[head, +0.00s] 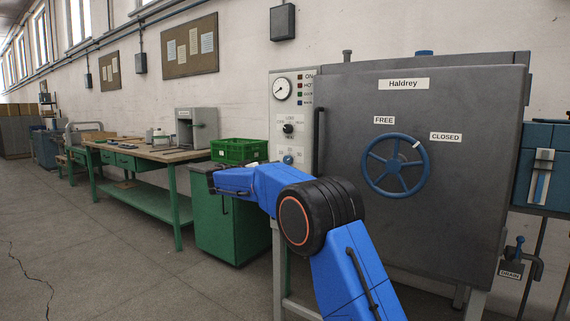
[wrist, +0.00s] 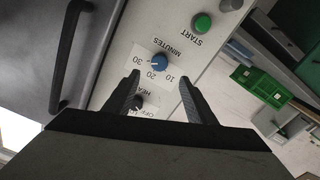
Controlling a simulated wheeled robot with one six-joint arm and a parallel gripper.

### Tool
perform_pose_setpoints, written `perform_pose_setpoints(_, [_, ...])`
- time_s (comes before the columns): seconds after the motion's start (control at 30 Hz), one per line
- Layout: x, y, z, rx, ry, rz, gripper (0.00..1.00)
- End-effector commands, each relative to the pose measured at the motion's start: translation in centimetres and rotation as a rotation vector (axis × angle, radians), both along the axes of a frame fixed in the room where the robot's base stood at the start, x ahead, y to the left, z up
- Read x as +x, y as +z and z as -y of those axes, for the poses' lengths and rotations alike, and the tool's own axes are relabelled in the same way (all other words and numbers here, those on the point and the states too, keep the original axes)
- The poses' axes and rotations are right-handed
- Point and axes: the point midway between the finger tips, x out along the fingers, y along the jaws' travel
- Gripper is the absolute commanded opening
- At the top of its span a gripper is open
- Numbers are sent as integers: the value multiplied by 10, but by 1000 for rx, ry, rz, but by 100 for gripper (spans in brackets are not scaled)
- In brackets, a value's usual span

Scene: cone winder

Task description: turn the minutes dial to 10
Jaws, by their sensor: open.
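The blue minutes dial (wrist: 159,60) sits on the pale control panel, by the word MINUTES and the numbers 10, 20 and 30, upside down in the wrist view. A pale mark on it seems to face the 30 side, but it is too small to be sure. It also shows in the head view as a small blue knob (head: 288,159) low on the panel. My gripper (wrist: 158,82) is open and empty, its fingertips apart on either side below the dial in the picture. I cannot tell the remaining distance. In the head view my fingers cannot be made out.
A dark heat knob (wrist: 138,101) is partly visible between my fingers. A green START button (wrist: 202,24) is above the dial. A dark door handle (wrist: 70,58) stands out left of the panel. The large grey door (head: 430,220) carries a blue handwheel (head: 378,178). A green crate (head: 238,151) stands behind.

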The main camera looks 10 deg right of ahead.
Motion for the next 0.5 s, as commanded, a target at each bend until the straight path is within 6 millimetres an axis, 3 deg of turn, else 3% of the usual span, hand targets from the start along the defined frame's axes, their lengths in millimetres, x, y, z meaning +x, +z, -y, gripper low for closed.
perform_pose_setpoints(0.5, [64, -1, 65, 1, -2, 1, 51])
